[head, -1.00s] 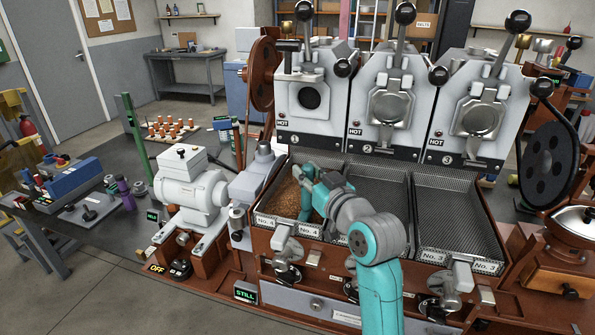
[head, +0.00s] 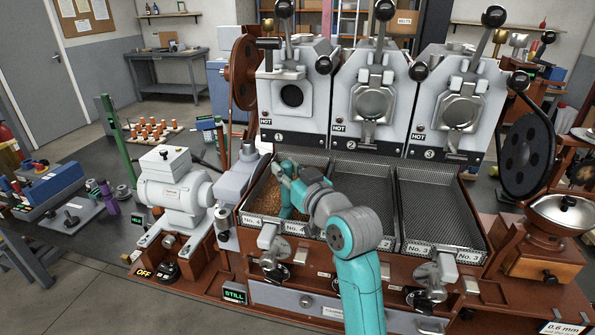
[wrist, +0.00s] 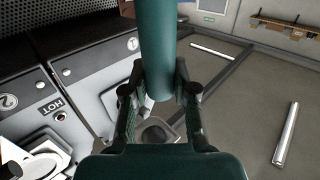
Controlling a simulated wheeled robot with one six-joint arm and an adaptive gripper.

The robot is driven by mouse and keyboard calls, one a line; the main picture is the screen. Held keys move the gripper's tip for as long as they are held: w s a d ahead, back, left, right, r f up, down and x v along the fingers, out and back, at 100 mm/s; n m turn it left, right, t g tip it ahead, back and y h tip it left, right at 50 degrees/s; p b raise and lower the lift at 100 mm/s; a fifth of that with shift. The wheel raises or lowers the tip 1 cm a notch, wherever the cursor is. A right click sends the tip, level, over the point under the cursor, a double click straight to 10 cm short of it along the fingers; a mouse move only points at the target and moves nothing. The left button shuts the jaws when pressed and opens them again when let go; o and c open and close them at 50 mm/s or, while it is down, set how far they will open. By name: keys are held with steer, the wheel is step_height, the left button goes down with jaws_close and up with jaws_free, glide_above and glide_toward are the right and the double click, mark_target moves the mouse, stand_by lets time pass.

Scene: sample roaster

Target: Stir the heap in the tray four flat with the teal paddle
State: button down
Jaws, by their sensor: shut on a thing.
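Tray four (head: 257,227), the leftmost mesh tray with a No. 4 label, holds a heap of brown beans (head: 266,199). My gripper (head: 284,172) is over this tray in the head view. In the wrist view my gripper (wrist: 160,88) is shut on the teal paddle (wrist: 155,45), a thick teal shaft between its fingers. The paddle's lower part (head: 287,205) shows in the head view, reaching down to the beans near the tray's right side. My arm hides part of the tray's right side, and the paddle's tip is not clearly visible.
Two empty mesh trays (head: 437,212) lie to the right. Three roaster heads marked HOT, such as the first (head: 292,95), stand right behind the trays. A grey motor (head: 178,190) stands left, with a STILL display (head: 234,295) in front.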

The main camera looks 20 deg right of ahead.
steer(key=w+a, duration=0.4)
steer(key=a, duration=0.2)
steer(key=shift+w, duration=0.15)
stand_by(0.3)
steer(key=s+d, duration=0.6)
steer(key=d, duration=0.2)
steer(key=shift+d, duration=0.3)
steer(key=shift+a, duration=0.1)
stand_by(0.3)
steer(key=w+a, duration=0.6)
steer(key=a, duration=0.2)
steer(key=shift+a, duration=0.25)
stand_by(0.4)
steer(key=shift+d, duration=0.1)
